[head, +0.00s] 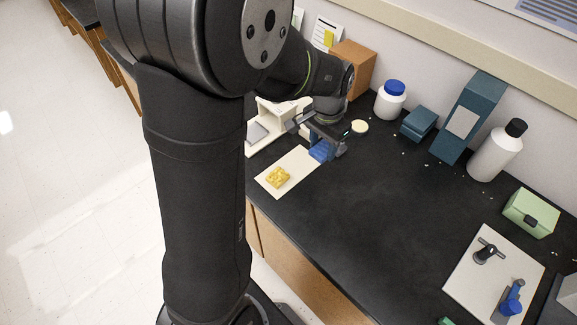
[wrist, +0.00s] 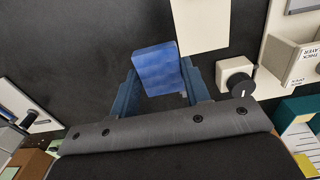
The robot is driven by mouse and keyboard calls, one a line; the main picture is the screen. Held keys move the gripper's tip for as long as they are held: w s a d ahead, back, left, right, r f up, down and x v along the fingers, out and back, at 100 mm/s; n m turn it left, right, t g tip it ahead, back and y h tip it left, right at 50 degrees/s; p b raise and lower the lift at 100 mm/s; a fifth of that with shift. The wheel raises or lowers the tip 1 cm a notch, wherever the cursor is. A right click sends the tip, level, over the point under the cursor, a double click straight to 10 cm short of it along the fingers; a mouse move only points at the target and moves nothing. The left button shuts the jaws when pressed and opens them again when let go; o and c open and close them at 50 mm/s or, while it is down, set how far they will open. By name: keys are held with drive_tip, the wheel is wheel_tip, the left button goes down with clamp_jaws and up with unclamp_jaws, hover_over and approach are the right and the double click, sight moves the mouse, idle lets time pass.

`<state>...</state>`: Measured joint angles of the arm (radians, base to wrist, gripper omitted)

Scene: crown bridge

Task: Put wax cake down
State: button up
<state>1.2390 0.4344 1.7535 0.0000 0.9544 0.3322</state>
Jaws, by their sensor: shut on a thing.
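A blue block, seemingly the wax cake (wrist: 156,72), sits between the two fingers of my gripper (wrist: 158,80) in the wrist view. My gripper is shut on it, with a finger against each side. In the head view the blue cake (head: 321,151) shows below my gripper (head: 326,141), at the upper right edge of a cream sheet (head: 299,165). The cream sheet also shows in the wrist view (wrist: 204,22), just beyond the cake. A yellow, bumpy block (head: 278,177) lies on the sheet. I cannot tell whether the cake touches the counter.
A white device (head: 262,134) stands left of my gripper; its black-faced knob (wrist: 237,78) is close in the wrist view. A blue-capped jar (head: 390,100), blue boxes (head: 468,118) and a bottle (head: 495,152) line the wall. The black counter (head: 370,210) is clear in the middle.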

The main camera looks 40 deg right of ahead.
drive_tip(key=s, duration=0.3)
hover_over(296, 164)
wheel_tip(296, 164, down, 7)
drive_tip(key=shift+f, duration=2.2)
drive_tip(key=o, duration=1.1)
drive_tip(key=shift+f, duration=0.1)
